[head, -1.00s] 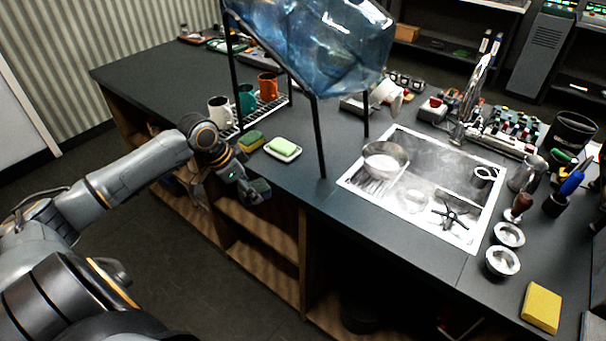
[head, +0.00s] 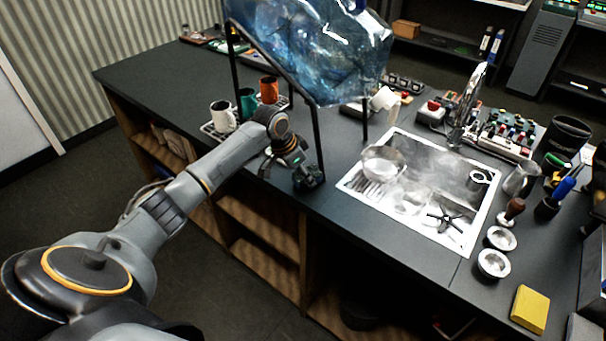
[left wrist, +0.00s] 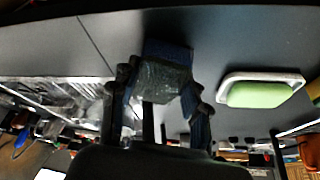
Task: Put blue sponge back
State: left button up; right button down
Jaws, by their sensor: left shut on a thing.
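My left gripper (head: 305,172) is over the counter near its front edge, left of the sink and beside a black post of the stand. In the left wrist view it (left wrist: 158,90) is shut on the blue sponge (left wrist: 168,50), which shows a dark blue part and a dark green-grey face between the fingers. In the head view the sponge is hard to tell from the dark fingers. I cannot tell whether it touches the counter. My right gripper is not in view.
A white dish (left wrist: 228,99) with a light green sponge (left wrist: 262,94) lies beside the gripper. The sink (head: 455,178) is to the right, and a yellow sponge (head: 530,309) lies at the far right. Mugs (head: 222,115) stand behind my arm.

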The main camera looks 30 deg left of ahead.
pick_arm(q)
jog(key=shift+s+f, duration=0.1)
jog(key=shift+f, duration=0.4)
jog(key=shift+a+f, duration=0.1)
jog(key=o, duration=1.1)
jog(key=shift+s, duration=0.1)
jog(key=shift+a+r, duration=0.1)
jog(key=shift+r, duration=0.35)
jog(key=b+v, duration=0.2)
jog(key=v, duration=0.9)
jog(key=shift+s, duration=0.2)
